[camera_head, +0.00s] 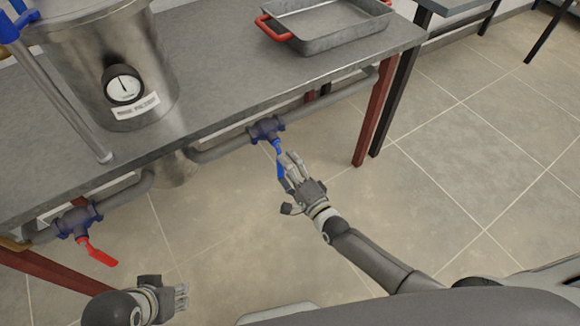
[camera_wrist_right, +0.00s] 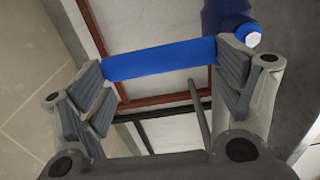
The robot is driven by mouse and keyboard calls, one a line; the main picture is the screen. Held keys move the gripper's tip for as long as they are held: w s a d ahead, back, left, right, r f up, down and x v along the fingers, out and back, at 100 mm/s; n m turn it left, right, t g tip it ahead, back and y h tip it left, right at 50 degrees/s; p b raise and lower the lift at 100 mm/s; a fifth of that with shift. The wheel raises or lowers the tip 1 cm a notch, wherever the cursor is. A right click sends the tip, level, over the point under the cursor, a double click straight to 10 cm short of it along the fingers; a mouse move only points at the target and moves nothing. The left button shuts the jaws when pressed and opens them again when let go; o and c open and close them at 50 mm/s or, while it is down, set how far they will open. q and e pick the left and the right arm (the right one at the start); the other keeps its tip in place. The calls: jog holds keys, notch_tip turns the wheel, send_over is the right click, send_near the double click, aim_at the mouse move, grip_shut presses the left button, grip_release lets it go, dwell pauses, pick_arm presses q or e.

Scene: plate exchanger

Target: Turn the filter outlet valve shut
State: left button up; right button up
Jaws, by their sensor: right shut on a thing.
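A dark blue valve (camera_head: 266,130) sits on the grey pipe under the table's front edge, right of the steel filter vessel (camera_head: 105,60). Its blue lever handle (camera_head: 279,165) hangs down from the body, across the pipe's run. My right gripper (camera_head: 287,172) is shut on this handle; in the right wrist view the handle (camera_wrist_right: 160,59) spans between the finger pads. A second valve (camera_head: 77,222) with a red lever handle (camera_head: 98,253) is on the pipe at the left. My left gripper (camera_head: 168,294) is low at the left, apart from both valves; its opening is unclear.
The grey table (camera_head: 215,95) stands over the pipes, with a dark red leg (camera_head: 374,118) right of the blue valve. A metal tray with red handles (camera_head: 325,22) and a gauge (camera_head: 124,85) on the vessel are above. The tiled floor (camera_head: 450,180) at right is clear.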

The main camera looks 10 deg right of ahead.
jog(key=shift+w+a+r, duration=0.15)
jog(key=shift+w+r, duration=0.1)
jog(key=shift+r, duration=0.05)
jog(key=o, duration=1.1)
jog(key=shift+o, duration=0.8)
jog(key=shift+w+a+f, duration=0.1)
jog(key=shift+a+f, duration=0.05)
jog(key=shift+f, duration=0.1)
jog(key=v, duration=1.2)
